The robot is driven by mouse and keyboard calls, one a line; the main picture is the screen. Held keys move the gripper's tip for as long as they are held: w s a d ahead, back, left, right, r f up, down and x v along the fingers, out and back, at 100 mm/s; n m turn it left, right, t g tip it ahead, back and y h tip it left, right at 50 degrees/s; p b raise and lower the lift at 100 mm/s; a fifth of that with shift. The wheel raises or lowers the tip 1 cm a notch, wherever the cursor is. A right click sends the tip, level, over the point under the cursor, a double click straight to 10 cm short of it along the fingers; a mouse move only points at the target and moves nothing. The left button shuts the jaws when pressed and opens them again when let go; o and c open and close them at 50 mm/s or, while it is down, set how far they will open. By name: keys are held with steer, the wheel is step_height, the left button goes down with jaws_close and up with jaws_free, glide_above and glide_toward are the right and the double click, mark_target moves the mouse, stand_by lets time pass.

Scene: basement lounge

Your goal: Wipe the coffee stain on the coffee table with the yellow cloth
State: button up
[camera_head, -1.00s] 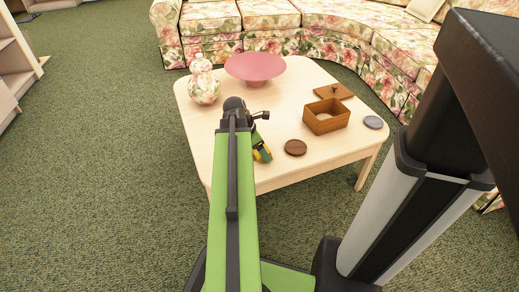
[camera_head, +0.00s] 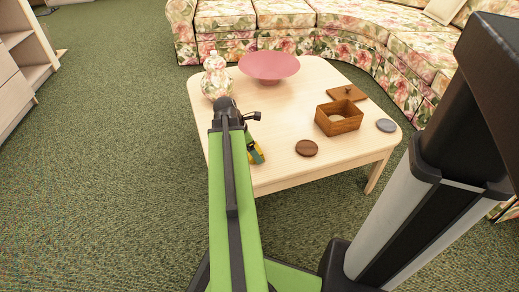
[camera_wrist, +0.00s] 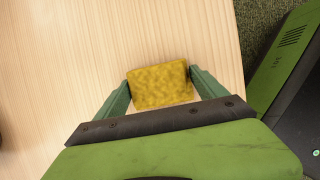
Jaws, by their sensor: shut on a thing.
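The yellow cloth (camera_wrist: 159,85) shows in the wrist view as a folded block between the two green fingers of my gripper (camera_wrist: 158,90). My gripper is shut on it, over the near edge of the pale wooden coffee table (camera_wrist: 60,60). I cannot tell whether the cloth touches the tabletop. In the head view my gripper (camera_head: 255,154) is at the near left part of the table (camera_head: 285,125), mostly hidden by my arm, with a little yellow showing. I see no coffee stain in either view; my arm hides part of the tabletop.
On the table stand a floral jar (camera_head: 216,78), a pink bowl (camera_head: 269,66), an open wooden box (camera_head: 338,118), its lid (camera_head: 347,93), a brown coaster (camera_head: 306,148) and a grey coaster (camera_head: 386,125). A floral sofa (camera_head: 290,22) curves behind. Green carpet (camera_head: 110,150) is clear on the left.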

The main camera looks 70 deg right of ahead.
mark_target(274, 150)
steer(key=shift+w+a, duration=0.45)
steer(key=shift+w, duration=0.45)
steer(key=shift+w+a, duration=0.45)
steer(key=shift+w, duration=0.4)
steer(key=shift+w+d, duration=0.4)
steer(key=shift+d, duration=0.45)
steer(key=shift+s+d, duration=0.85)
steer(key=shift+s, duration=0.8)
steer(key=shift+s+d, duration=0.8)
steer(key=shift+s, duration=0.9)
steer(key=shift+s+d, duration=0.85)
steer(key=shift+s, duration=0.8)
steer(key=shift+f, duration=0.2)
steer(key=shift+r, duration=0.1)
steer(key=shift+w+a+r, duration=0.1)
steer(key=shift+w+a, duration=0.45)
steer(key=shift+w, duration=0.55)
steer(key=shift+w+a+f, duration=0.1)
steer(key=shift+w+a, duration=0.5)
steer(key=shift+w, duration=0.55)
steer(key=shift+w+a+r, duration=0.1)
steer(key=shift+w+a, duration=0.45)
steer(key=shift+w, duration=0.55)
steer(key=shift+w+a, duration=0.45)
steer(key=shift+w, duration=0.4)
steer(key=shift+w+a, duration=0.45)
steer(key=shift+w, duration=0.35)
step_height(274, 150, up, 6)
steer(key=p, duration=0.5)
steer(key=shift+p, duration=0.4)
